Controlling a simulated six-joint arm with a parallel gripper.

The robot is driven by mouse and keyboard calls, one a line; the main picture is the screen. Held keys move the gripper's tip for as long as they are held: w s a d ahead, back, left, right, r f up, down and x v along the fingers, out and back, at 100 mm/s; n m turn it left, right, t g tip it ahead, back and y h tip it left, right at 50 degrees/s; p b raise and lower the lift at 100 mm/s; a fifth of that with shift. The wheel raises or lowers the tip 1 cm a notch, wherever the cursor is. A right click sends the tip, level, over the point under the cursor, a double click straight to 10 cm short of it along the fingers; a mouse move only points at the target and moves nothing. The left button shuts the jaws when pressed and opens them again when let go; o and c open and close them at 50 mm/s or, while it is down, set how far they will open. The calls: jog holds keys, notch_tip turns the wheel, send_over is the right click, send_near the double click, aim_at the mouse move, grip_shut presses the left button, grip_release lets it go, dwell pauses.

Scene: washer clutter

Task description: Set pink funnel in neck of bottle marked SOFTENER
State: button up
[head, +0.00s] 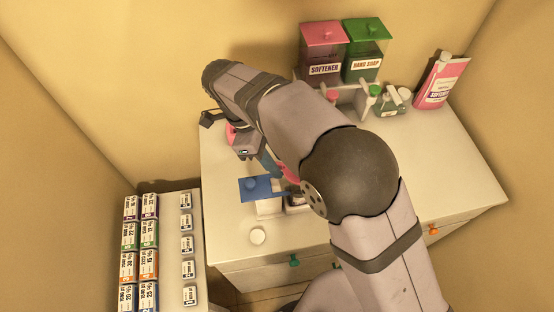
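My gripper (249,147) is over the left part of the white counter, largely hidden by my own arm; its fingertips cannot be made out clearly. Pink shows in two places beside it: a piece at its left (231,132) and a piece at its lower right (290,172). I cannot tell which is the pink funnel or whether either is held. A pink-lidded box (323,52) marked SOFTENER stands at the back. A pink pouch (443,80) at the back right also seems marked SOFTENER. No bottle marked SOFTENER can be made out; small bottles stand partly hidden behind my arm.
A green-lidded HAND SOAP box (366,52) stands beside the pink-lidded one. A small green-capped bottle (373,95) is in front. A blue-lidded box (262,190) and a white round cap (258,236) are near the counter's front.

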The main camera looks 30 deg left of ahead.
jog(key=b+v, duration=0.1)
jog(key=v, duration=0.5)
jog(key=shift+r+b, duration=0.35)
jog(key=shift+a, duration=0.15)
jog(key=w+d+f+n+g+y, duration=0.1)
jog(key=w+d+f+n, duration=0.3)
jog(key=d, duration=0.7)
jog(key=w+d+n+g+y, duration=0.1)
jog(key=w+d+n, duration=0.2)
jog(key=w+d, duration=0.55)
jog(key=s+d+f+n, duration=0.2)
jog(key=s+d, duration=0.2)
jog(key=d, duration=0.3)
jog(key=s+d+f+n+y, duration=0.1)
jog(key=s+d+f+n, duration=0.1)
jog(key=s+d, duration=0.2)
jog(key=s+d+f+n+y, duration=0.1)
jog(key=s+d+f+n, duration=0.1)
jog(key=d, duration=0.8)
jog(key=shift+s+d+f+n, duration=0.25)
jog(key=shift+s+f, duration=0.3)
jog(key=shift+s, duration=0.45)
